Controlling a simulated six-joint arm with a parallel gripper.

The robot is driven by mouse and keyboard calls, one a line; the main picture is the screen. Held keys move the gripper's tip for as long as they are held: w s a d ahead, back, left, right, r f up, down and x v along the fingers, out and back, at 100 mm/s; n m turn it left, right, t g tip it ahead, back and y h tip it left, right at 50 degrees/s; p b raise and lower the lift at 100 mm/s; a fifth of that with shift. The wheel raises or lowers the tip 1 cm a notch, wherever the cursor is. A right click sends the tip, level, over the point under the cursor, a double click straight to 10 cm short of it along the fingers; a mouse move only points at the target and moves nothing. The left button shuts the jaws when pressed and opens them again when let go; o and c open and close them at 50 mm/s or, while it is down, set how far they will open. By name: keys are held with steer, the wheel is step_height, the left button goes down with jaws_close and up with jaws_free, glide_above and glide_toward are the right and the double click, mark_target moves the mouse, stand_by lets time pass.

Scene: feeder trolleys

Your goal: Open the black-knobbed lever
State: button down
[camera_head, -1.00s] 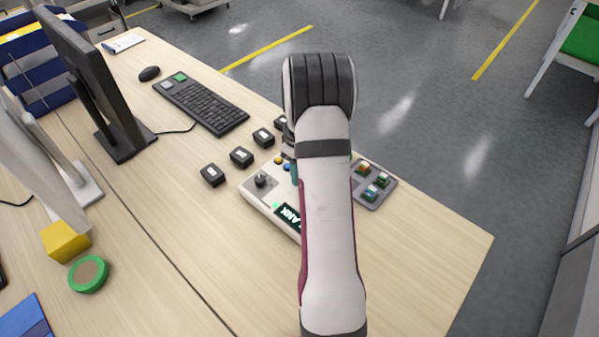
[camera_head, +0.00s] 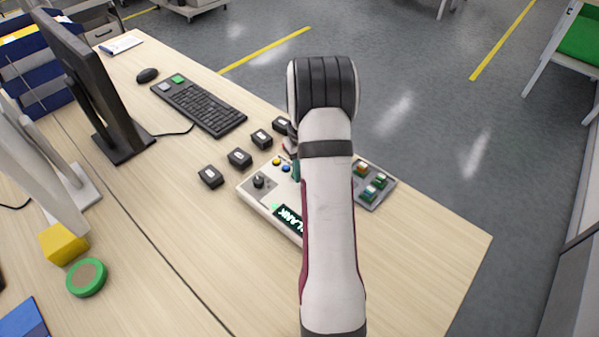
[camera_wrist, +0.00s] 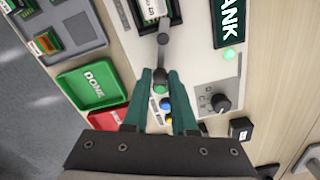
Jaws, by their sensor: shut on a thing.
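The black-knobbed lever (camera_wrist: 163,52) shows in the wrist view as a short grey arm running from a dark pivot to a dark knob (camera_wrist: 160,74). It is mounted on the pale console (camera_wrist: 196,62), just below a slot holding a board (camera_wrist: 152,9). My gripper (camera_wrist: 159,77) has its teal fingertips on either side of the knob and is shut on it. The fingers partly hide the knob. In the head view my arm covers the lever and most of my gripper; the console (camera_head: 263,200) shows left of it.
The console carries a lit BLANK display (camera_head: 290,217), a rotary knob (camera_wrist: 220,103), and blue and yellow buttons. A green DONE tray (camera_wrist: 92,84) and a red tray (camera_wrist: 108,119) lie beside it. Several black blocks (camera_head: 239,158) and a board tray (camera_head: 374,184) stand close by.

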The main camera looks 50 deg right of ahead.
steer(key=m, duration=0.1)
steer(key=d+m, duration=0.1)
steer(key=m, duration=0.1)
steer(key=s+m, duration=0.1)
steer(key=shift+d+m, duration=0.25)
steer(key=shift+m, duration=0.05)
steer(key=shift+s+d+m, duration=0.15)
steer(key=shift+s+m, duration=0.1)
steer(key=shift+m, duration=0.6)
steer(key=shift+s+d+m, duration=0.2)
steer(key=shift+m, duration=0.6)
steer(key=shift+s+d+m, duration=0.15)
steer(key=shift+s+m, duration=0.1)
steer(key=shift+m, duration=0.6)
steer(key=shift+s, duration=0.1)
steer(key=c, duration=0.7)
jaws_free()
step_height(320, 180, up, 16)
steer(key=shift+f, duration=0.1)
